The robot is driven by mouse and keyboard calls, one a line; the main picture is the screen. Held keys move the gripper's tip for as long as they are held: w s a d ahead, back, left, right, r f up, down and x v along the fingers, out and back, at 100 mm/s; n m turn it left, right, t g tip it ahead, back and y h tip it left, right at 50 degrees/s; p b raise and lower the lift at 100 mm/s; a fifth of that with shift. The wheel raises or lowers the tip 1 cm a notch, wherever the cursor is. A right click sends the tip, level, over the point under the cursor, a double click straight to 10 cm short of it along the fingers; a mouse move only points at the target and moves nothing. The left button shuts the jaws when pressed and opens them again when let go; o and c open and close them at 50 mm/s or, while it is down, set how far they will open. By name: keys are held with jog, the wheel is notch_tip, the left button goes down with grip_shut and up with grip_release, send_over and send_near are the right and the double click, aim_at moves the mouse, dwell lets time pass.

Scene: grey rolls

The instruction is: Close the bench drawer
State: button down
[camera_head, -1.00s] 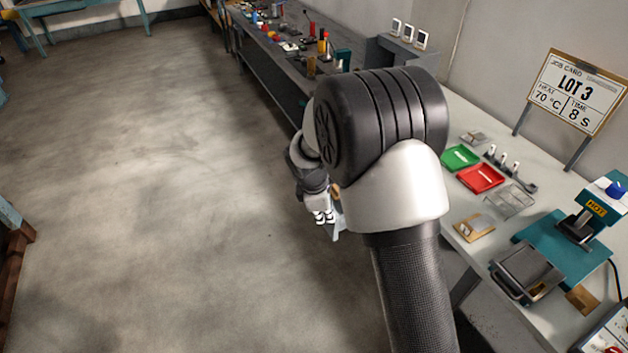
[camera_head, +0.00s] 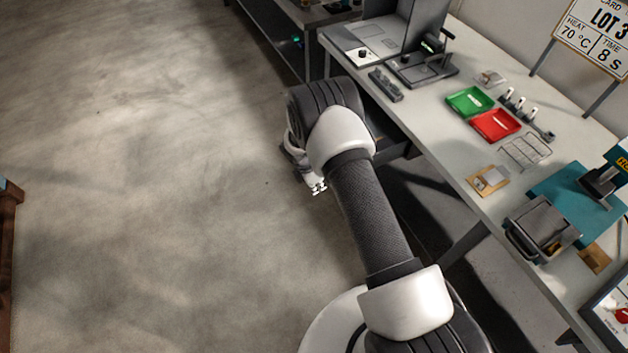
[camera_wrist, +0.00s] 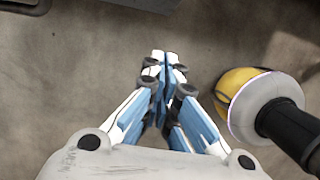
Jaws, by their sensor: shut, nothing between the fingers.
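The drawer (camera_head: 391,136) shows as a dark grey box jutting out from under the bench's front edge. My arm hides its left part, so how far it stands open is hard to tell. My gripper (camera_head: 319,188) is low over the floor, to the left of the drawer and apart from the bench top. In the wrist view my gripper (camera_wrist: 165,62) has its blue and white fingers together, with nothing between them.
The bench (camera_head: 440,150) carries a green tray (camera_head: 470,101), a red tray (camera_head: 496,124), a wire rack (camera_head: 525,150) and a teal press.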

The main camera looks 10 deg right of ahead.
jog(key=shift+w+d+f+b, duration=0.1)
jog(key=shift+w+d+f, duration=0.15)
jog(key=shift+d, duration=0.4)
jog(key=shift+w+d+f+b, duration=0.15)
jog(key=shift+w+d, duration=0.1)
jog(key=shift+d, duration=0.45)
jog(key=shift+w+d+f+b, duration=0.15)
jog(key=shift+w+d, duration=0.1)
jog(key=shift+d, duration=0.4)
